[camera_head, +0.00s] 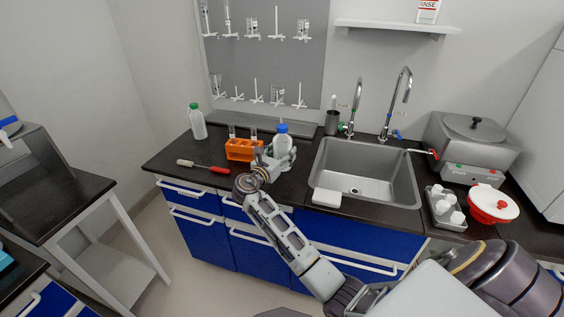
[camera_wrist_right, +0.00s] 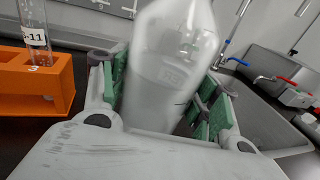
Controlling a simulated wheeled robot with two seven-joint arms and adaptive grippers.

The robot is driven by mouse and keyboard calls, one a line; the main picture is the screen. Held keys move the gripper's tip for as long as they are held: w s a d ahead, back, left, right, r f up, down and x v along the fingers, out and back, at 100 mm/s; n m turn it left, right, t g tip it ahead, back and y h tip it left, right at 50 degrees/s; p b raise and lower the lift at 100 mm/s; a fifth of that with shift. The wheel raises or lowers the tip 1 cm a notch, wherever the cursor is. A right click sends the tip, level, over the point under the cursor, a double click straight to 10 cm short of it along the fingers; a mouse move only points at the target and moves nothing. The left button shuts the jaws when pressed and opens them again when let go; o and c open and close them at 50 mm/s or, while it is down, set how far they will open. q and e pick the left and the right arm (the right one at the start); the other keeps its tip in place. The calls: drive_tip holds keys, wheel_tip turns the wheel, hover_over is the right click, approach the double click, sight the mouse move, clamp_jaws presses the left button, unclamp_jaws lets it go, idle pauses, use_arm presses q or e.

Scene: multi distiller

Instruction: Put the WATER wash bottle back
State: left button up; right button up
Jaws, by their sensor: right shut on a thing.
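A white translucent wash bottle with a blue cap (camera_head: 282,146) is upright on or just above the black counter, left of the sink. My right gripper (camera_head: 271,163) is closed around its lower body. In the right wrist view the bottle (camera_wrist_right: 170,65) stands between the green finger pads (camera_wrist_right: 160,95), slightly tilted in the picture. Its cap is out of that view and its label is too faint to read. I cannot tell whether its base touches the counter. A second bottle, with a green cap (camera_head: 198,123), stands at the back left of the counter. My left gripper is not in view.
An orange rack (camera_head: 243,151) with glass tubes stands just left of the held bottle; it also shows in the wrist view (camera_wrist_right: 40,85). A red-and-white tool (camera_head: 205,166) lies in front. The sink (camera_head: 365,178) is to the right. Counter between the green-capped bottle and rack is narrow.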

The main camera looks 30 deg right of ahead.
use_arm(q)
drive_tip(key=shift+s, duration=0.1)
use_arm(e)
drive_tip(key=shift+f, duration=1.2)
drive_tip(key=shift+f+b, duration=0.3)
drive_tip(key=shift+f, duration=0.3)
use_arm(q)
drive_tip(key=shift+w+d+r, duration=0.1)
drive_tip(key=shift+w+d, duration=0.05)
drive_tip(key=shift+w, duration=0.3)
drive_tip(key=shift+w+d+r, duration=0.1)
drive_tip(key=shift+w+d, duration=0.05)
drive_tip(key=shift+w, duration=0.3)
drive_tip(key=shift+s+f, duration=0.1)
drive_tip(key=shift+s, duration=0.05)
use_arm(e)
drive_tip(key=shift+f, duration=0.1)
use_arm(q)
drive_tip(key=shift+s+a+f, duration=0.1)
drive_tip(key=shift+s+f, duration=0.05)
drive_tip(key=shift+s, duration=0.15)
use_arm(e)
drive_tip(key=o, duration=0.8)
drive_tip(key=shift+f, duration=0.1)
